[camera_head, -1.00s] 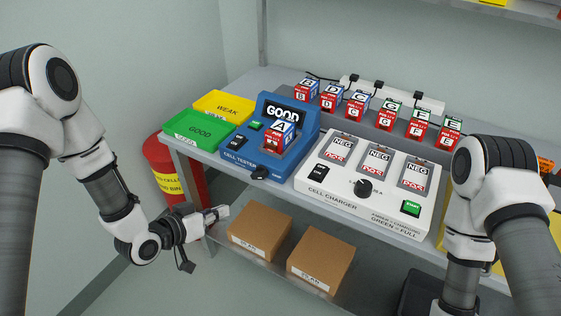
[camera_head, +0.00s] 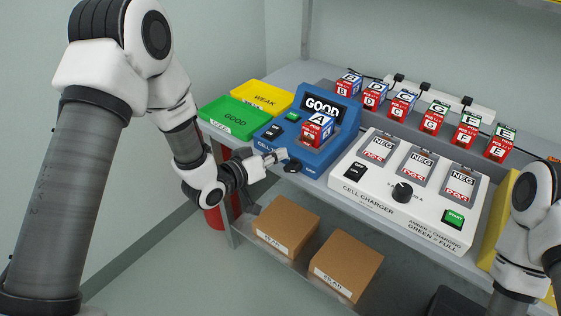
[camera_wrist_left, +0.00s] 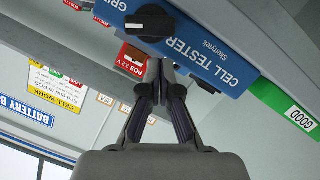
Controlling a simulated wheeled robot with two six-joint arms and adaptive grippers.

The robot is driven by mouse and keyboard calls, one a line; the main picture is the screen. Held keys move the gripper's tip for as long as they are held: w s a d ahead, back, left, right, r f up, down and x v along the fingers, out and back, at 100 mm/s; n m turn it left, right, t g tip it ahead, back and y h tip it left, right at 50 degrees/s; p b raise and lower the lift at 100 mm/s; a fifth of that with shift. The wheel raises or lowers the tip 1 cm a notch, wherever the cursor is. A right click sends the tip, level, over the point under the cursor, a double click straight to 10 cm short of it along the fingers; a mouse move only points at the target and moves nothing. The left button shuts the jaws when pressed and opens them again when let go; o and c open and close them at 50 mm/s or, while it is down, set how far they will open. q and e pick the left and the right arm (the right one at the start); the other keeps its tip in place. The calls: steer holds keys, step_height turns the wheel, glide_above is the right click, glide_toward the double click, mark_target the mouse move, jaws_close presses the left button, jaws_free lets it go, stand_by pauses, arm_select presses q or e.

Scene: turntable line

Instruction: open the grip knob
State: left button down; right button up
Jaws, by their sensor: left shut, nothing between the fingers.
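The grip knob is a black knob (camera_head: 292,167) on the front edge of the blue cell tester (camera_head: 272,139). In the left wrist view the knob (camera_wrist_left: 150,22) shows large, with a white mark, beside partly hidden "GRIP" lettering. The tester's display reads GOOD, and cell A (camera_head: 317,130) sits in it. My left gripper (camera_head: 280,155) is just left of the knob in the head view. In the left wrist view its fingertips (camera_wrist_left: 160,68) are together and empty, in line with the knob. Whether they touch it I cannot tell. My right gripper is out of view.
A green GOOD tray (camera_head: 228,129) and a yellow WEAK tray (camera_head: 268,105) lie left of the tester. The white cell charger (camera_head: 350,193) stands close on its right. Several cells stand in a rack behind. Two cardboard boxes (camera_head: 284,218) (camera_head: 346,257) sit on the lower shelf.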

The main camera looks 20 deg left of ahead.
mark_target(290, 160)
arm_select(q)
steer(key=shift+s+d+f, duration=0.1)
steer(key=shift+d+f, duration=0.1)
steer(key=shift+f, duration=0.25)
steer(key=shift+s+d+f, duration=0.1)
steer(key=shift+d+f, duration=0.1)
steer(key=shift+f, duration=0.25)
steer(key=shift+w+a+f+n+h, duration=0.15)
steer(key=shift+f+n+h, duration=0.15)
steer(key=shift+n, duration=0.6)
steer(key=shift+a+f+n+h+b, duration=0.15)
steer(key=shift+f+n+h+b, duration=0.2)
steer(key=shift+n, duration=0.85)
steer(key=n, duration=0.1)
steer(key=f+n+h+b, duration=0.1)
steer(key=n, duration=0.3)
steer(key=shift+f+t+h, duration=0.25)
steer(key=shift+t, duration=0.15)
steer(key=shift+f, duration=0.1)
steer(key=shift+b, duration=0.3)
